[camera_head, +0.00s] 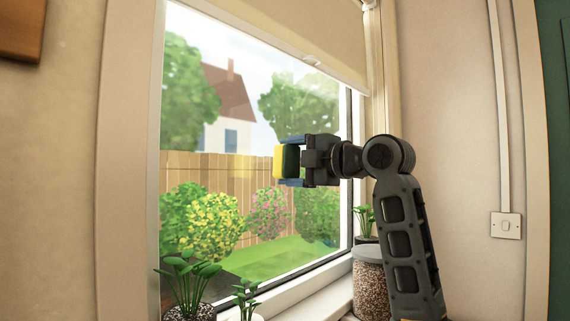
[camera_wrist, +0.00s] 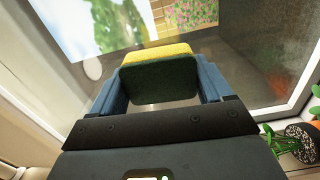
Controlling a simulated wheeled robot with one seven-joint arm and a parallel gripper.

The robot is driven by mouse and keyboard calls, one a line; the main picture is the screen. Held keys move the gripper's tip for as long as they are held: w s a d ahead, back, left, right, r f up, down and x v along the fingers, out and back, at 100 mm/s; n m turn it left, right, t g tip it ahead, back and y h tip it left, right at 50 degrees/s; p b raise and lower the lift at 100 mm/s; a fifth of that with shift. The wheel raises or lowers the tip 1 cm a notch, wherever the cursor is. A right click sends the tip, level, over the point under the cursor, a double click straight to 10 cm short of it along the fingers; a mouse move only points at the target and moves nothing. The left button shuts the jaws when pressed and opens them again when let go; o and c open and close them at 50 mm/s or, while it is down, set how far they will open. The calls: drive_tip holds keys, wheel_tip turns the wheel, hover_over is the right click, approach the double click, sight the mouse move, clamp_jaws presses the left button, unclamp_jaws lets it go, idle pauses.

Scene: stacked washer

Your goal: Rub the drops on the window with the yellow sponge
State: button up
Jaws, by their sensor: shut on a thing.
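My gripper (camera_head: 290,161) is shut on the yellow sponge (camera_head: 279,161), one blue finger on each side. In the wrist view, my gripper (camera_wrist: 160,72) holds the sponge (camera_wrist: 158,53) with its dark green pad toward me and its yellow side toward the window. The window (camera_head: 245,110) shows a garden, a fence and a house. A faint yellow reflection on the glass lies left of the sponge, which looks apart from the pane. Single drops cannot be made out. The glass (camera_wrist: 262,55) looks hazy and speckled at right in the wrist view.
A cream blind (camera_head: 310,40) hangs over the window's top. Potted plants (camera_head: 187,280) stand along the sill, with a jar (camera_head: 369,283) of grains beside my arm. The window frame (camera_head: 355,140) borders the glass at right. Space around the sponge is clear.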

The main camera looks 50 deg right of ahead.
drive_tip(key=shift+s, duration=0.15)
drive_tip(key=shift+s+d, duration=0.1)
drive_tip(key=shift+s, duration=1.3)
